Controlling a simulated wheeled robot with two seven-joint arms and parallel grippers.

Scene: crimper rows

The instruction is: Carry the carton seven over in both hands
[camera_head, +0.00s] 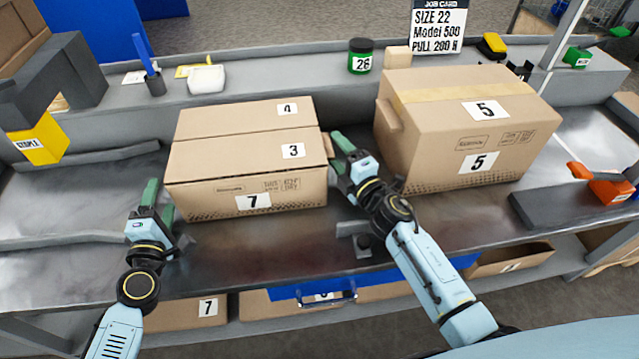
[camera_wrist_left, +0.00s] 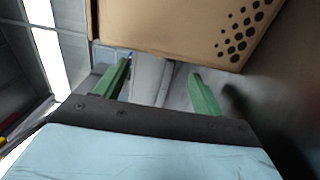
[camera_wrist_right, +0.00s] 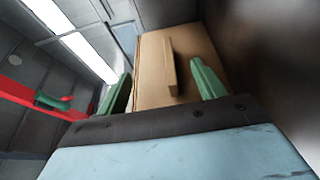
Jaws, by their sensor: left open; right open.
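The carton marked 7 (camera_head: 215,190) sits on the bench at centre left, with labels 3 and 4 on its top. My left gripper (camera_head: 160,200) is open and empty, near the carton's front left corner. In the left wrist view a cardboard face with printed dots (camera_wrist_left: 185,28) lies beyond the open fingers (camera_wrist_left: 158,85). My right gripper (camera_head: 345,155) is open at the carton's right side, in the gap between two cartons. In the right wrist view a raised cardboard strip (camera_wrist_right: 171,68) on a carton face lies between or beyond the fingers (camera_wrist_right: 162,88); contact cannot be told.
A larger carton marked 5 (camera_head: 430,150) stands close on the right of my right gripper. A raised back ledge holds a green jar (camera_head: 360,58) and a white container (camera_head: 206,79). The bench (camera_head: 70,200) is clear at left. A grey block with an orange tool (camera_head: 598,185) lies at right.

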